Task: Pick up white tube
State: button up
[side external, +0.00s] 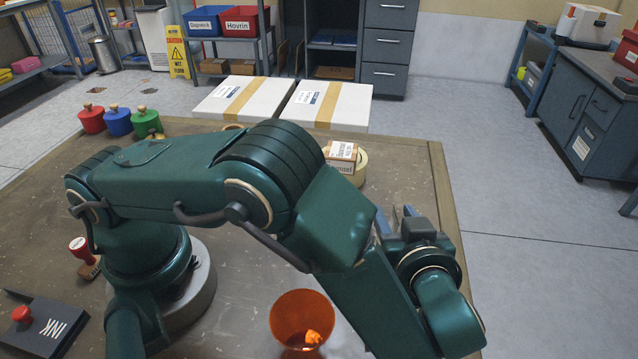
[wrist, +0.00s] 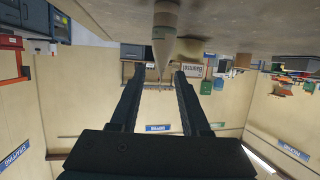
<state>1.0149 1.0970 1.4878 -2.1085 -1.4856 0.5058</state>
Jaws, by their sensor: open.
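The white tube (wrist: 164,35) shows in the wrist view, which is upside down. It is pale with a darker band and tapers to a pointed nozzle, and it stands on the table with the nozzle up. The nozzle lies between the lines of my two fingers; the picture does not settle how far beyond the tips it is. My gripper (wrist: 159,80) is open, with nothing between its fingers. In the side view my gripper (side external: 397,217) is at the right of the table, with its fingers pointing away from the camera. I cannot make out the tube there; my arm may hide it.
A small labelled box (side external: 341,152) and a tape roll (side external: 360,172) sit behind my arm. Two white boxes (side external: 233,99) (side external: 325,104) stand at the back edge. An orange cup (side external: 290,318) is at the front. Knobbed containers (side external: 118,122) stand at the back left.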

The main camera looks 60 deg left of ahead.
jog(key=shift+x, duration=1.55)
grip_shut()
jog(key=shift+r, duration=0.15)
